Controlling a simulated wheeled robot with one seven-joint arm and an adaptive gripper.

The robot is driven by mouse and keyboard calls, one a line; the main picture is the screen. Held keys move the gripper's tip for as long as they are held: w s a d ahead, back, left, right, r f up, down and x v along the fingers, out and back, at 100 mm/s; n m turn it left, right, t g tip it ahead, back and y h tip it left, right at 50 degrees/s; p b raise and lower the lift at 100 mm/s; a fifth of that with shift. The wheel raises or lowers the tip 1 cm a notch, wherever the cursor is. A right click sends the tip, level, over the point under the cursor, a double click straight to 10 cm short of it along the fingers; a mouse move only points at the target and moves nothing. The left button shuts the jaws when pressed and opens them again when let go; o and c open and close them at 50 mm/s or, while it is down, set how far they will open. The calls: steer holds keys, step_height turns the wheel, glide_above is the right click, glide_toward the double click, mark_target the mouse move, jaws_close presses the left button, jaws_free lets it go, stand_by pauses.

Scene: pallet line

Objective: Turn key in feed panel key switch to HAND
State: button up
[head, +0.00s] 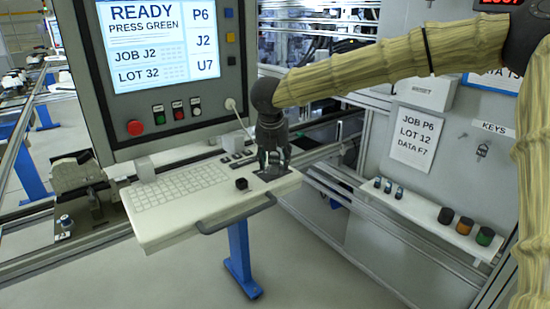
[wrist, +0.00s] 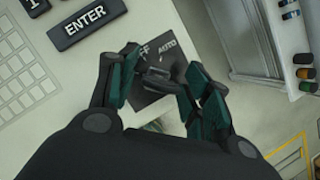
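My gripper (head: 273,165) points down over the right part of the light console shelf, right above a dark switch plate. In the wrist view the dark plate (wrist: 165,48) carries white lettering, "AUTO" and an ending "FF"; any HAND mark is hidden. A small dark piece (wrist: 156,77), the switch or a key head, stands between the fingers. The fingers of my gripper (wrist: 160,85) are spread on both sides of it with visible gaps. I cannot tell which mark it points to. A key (head: 482,150) hangs under the KEYS sign on the right wall.
The screen panel (head: 165,45) reads READY, PRESS GREEN. A keyboard (head: 175,187) and a black knob (head: 241,184) are on the console (head: 150,232), with a handle (head: 235,213) in front. A small shelf (head: 420,208) with coloured caps is at right.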

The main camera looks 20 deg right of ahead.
steer(key=c, duration=0.7)
steer(key=shift+r+n+y+p, duration=0.1)
steer(key=shift+n+y+p, duration=0.6)
steer(key=shift+n+p, duration=1.25)
steer(key=shift+n+y+p, duration=0.8)
steer(key=shift+n+p, duration=0.95)
steer(key=shift+p, duration=1.4)
steer(key=shift+n+y, duration=0.4)
steer(key=shift+n, duration=0.9)
